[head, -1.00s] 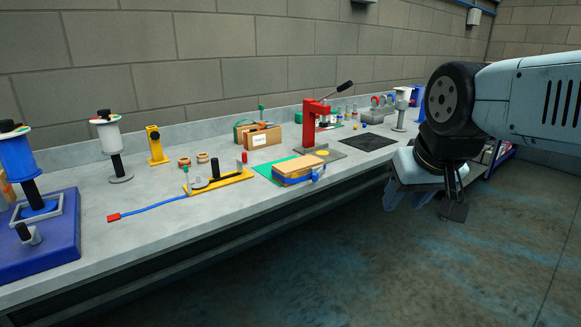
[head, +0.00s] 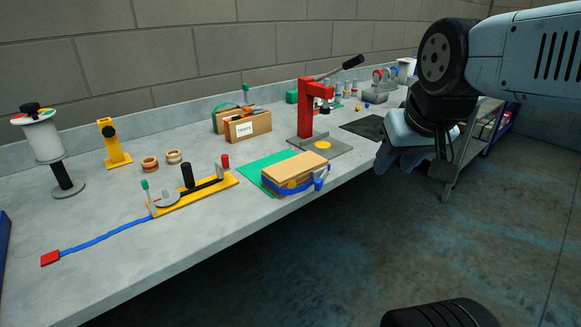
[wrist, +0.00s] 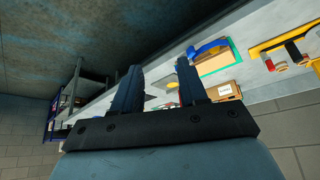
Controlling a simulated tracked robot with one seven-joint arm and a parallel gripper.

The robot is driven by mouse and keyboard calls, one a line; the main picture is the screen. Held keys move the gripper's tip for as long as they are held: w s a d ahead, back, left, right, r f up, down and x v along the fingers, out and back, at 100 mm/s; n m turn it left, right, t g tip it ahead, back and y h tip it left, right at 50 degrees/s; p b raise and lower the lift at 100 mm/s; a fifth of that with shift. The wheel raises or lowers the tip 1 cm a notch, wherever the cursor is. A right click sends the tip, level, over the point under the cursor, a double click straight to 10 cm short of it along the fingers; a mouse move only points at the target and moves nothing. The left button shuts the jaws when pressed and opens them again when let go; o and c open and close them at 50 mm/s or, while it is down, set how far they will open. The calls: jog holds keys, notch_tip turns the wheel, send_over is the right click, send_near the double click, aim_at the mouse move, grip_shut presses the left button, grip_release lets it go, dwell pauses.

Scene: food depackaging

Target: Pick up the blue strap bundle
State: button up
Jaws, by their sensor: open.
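A tan block-like bundle with a blue strap (head: 290,184) around its near side lies on a green mat (head: 259,171), at the front edge of the bench. In the wrist view the blue strap (wrist: 210,47) and the tan bundle (wrist: 216,63) show at upper right, beyond my right finger. My gripper (head: 418,158) hangs off the bench front, right of the bundle and well apart from it. In the wrist view my gripper (wrist: 158,72) has its two fingers spread, with nothing between them.
A red press (head: 306,108) stands behind the bundle, and a box marked TRAYS (head: 247,127) is further back. A yellow strap fixture (head: 196,194) with a flat blue strap (head: 105,237) lies to the left. The floor before the bench is open; a cart (head: 472,137) stands at right.

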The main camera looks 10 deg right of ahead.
jog(key=shift+d, duration=0.2)
jog(key=shift+o, duration=1)
jog(key=shift+w, duration=0.1)
jog(key=shift+o, duration=1.4)
jog(key=shift+w+f+n+g, duration=0.35)
jog(key=shift+n+g, duration=0.05)
jog(key=shift+n, duration=0.1)
jog(key=o, duration=0.6)
jog(key=w+f+n+g+h, duration=0.3)
jog(key=w+n+h, duration=0.1)
jog(key=w+n, duration=0.1)
jog(key=shift+a+n+g, duration=0.3)
jog(key=shift+a+n, duration=0.05)
jog(key=shift+n, duration=0.15)
jog(key=w+a+f+n+t+h, duration=0.35)
jog(key=w+a+n+h, duration=0.25)
jog(key=w+a+n, duration=0.45)
jog(key=w+a+f+n+t+h, duration=0.3)
jog(key=w+a+n+t+h, duration=0.3)
jog(key=a, duration=0.7)
jog(key=g, duration=0.1)
send_near(281, 170)
jog(key=d, duration=0.1)
jog(key=w+d+n, duration=0.1)
jog(key=d, duration=0.1)
jog(key=shift+w+f+y, duration=0.2)
jog(key=shift+w+y, duration=0.05)
jog(key=shift+y, duration=0.15)
jog(key=shift+x, duration=3.35)
